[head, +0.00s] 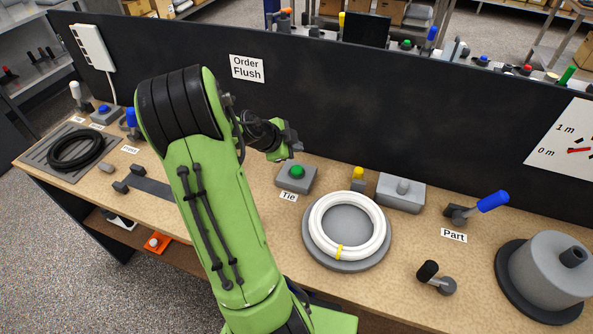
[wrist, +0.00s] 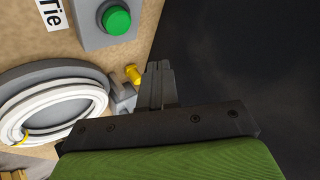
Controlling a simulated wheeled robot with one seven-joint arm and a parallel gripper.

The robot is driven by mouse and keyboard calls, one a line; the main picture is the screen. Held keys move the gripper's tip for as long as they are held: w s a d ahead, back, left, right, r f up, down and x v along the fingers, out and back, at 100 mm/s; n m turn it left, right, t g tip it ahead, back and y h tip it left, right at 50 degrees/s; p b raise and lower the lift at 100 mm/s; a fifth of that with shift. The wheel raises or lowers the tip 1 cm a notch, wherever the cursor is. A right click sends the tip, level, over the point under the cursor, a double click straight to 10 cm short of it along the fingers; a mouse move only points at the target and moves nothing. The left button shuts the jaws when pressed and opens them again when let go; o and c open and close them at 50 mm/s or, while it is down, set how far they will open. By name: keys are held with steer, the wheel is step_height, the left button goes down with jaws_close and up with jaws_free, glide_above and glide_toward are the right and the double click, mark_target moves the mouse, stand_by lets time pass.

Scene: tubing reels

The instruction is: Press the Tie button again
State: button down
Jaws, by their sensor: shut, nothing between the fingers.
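The Tie button is a green round button (head: 297,172) on a grey box (head: 295,182), behind a white "Tie" label (head: 289,197). In the wrist view the green button (wrist: 116,20) shows at the top, with part of its label (wrist: 48,14) at the frame edge. My gripper (head: 292,146) is shut and empty. In the head view it is just above and behind the button, apart from it. In the wrist view the shut fingers (wrist: 156,72) lie below and to the right of the button, not touching it.
Right of the button are a yellow-topped post (head: 358,174), a grey block (head: 401,191) and a white tubing coil with a yellow tie (head: 346,223) on a round plate. A blue-handled Part lever (head: 490,202) stands further right. A dark panel (head: 330,120) rises behind the bench.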

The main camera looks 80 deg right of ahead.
steer(key=b, duration=0.3)
glide_above(295, 171)
step_height(295, 171, down, 5)
steer(key=shift+d+r, duration=0.1)
steer(key=shift+r, duration=0.1)
steer(key=shift+f+b, duration=0.35)
steer(key=shift+f, duration=0.05)
stand_by(1.2)
steer(key=shift+f+b, duration=0.45)
steer(key=shift+b, duration=0.4)
steer(key=shift+f+b, duration=0.45)
steer(key=shift+b, duration=0.2)
stand_by(0.3)
steer(key=shift+r, duration=0.1)
steer(key=shift+r+p, duration=0.35)
steer(key=shift+r, duration=0.5)
steer(key=shift+r+p, duration=1.3)
steer(key=shift+r, duration=1.2)
